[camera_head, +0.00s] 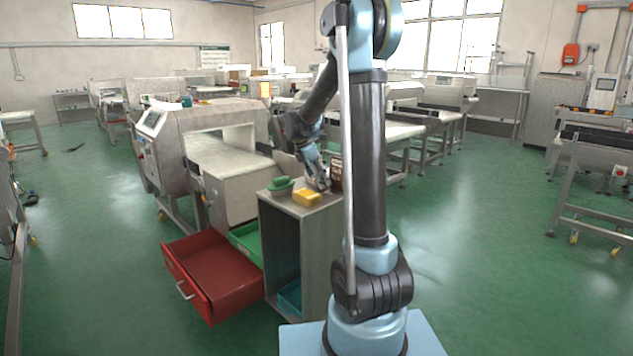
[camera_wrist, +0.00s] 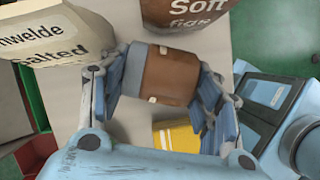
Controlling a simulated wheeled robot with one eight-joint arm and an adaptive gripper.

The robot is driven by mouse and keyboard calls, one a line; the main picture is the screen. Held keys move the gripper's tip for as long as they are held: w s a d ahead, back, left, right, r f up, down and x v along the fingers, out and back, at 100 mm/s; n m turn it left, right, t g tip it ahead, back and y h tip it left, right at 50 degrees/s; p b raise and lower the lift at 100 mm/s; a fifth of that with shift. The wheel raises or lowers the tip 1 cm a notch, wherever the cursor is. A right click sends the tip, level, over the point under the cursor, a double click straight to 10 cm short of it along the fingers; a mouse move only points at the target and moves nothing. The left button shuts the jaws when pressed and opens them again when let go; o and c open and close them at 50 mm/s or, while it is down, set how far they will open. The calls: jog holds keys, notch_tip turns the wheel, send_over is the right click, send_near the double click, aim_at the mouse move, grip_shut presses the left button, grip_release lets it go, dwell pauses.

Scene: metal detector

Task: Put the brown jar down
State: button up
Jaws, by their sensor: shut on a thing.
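The brown jar (camera_wrist: 165,75) is between the two fingers of my gripper (camera_wrist: 163,92) in the wrist view, with a finger against each side. It is above or on the grey cabinet top (camera_wrist: 130,125); the wrist view does not settle whether it touches. In the head view my gripper (camera_head: 319,182) points down at the cabinet top (camera_head: 312,210), near its back right. The held jar cannot be clearly made out there.
A brown "Soft figs" package (camera_wrist: 186,14) and a pale "salted" package (camera_wrist: 50,34) stand close beyond the jar. A yellow item (camera_head: 307,198) and a green item (camera_head: 280,184) lie on the cabinet. A red drawer (camera_head: 212,272) is beside it on the left.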

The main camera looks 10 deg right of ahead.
jog(key=shift+f, duration=0.2)
jog(key=o, duration=0.9)
jog(key=shift+o, duration=0.2)
